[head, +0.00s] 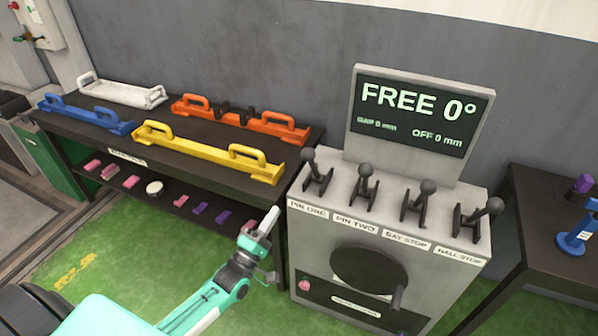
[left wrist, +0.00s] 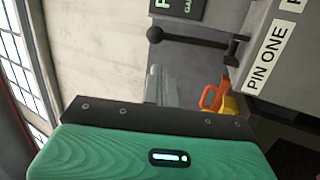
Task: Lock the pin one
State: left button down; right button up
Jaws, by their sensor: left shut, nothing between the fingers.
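The pin one lever (head: 317,176) is a dark lever with a ball knob, at the left end of the row on the grey console (head: 320,230). It stands upright, leaning slightly left, above the label PIN ONE (head: 307,209). In the left wrist view the lever (left wrist: 195,40) and its label (left wrist: 265,58) show sideways. My left gripper (head: 268,222) is shut and empty, in front of and left of the console, lower than the lever and apart from it. Its fingers (left wrist: 154,84) also show in the wrist view. The screen (head: 420,112) reads FREE 0°. My right gripper is out of view.
A dark handwheel (head: 365,270) is on the console front. The left bench holds yellow (head: 205,150), orange (head: 260,122), blue (head: 85,113) and white (head: 120,93) handled pieces.

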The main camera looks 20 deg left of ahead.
pick_arm(q)
jog(key=shift+r, duration=0.4)
jog(key=p+x, duration=0.4)
jog(key=x, duration=1)
jog(key=shift+p, duration=0.35)
jog(key=shift+r, duration=0.1)
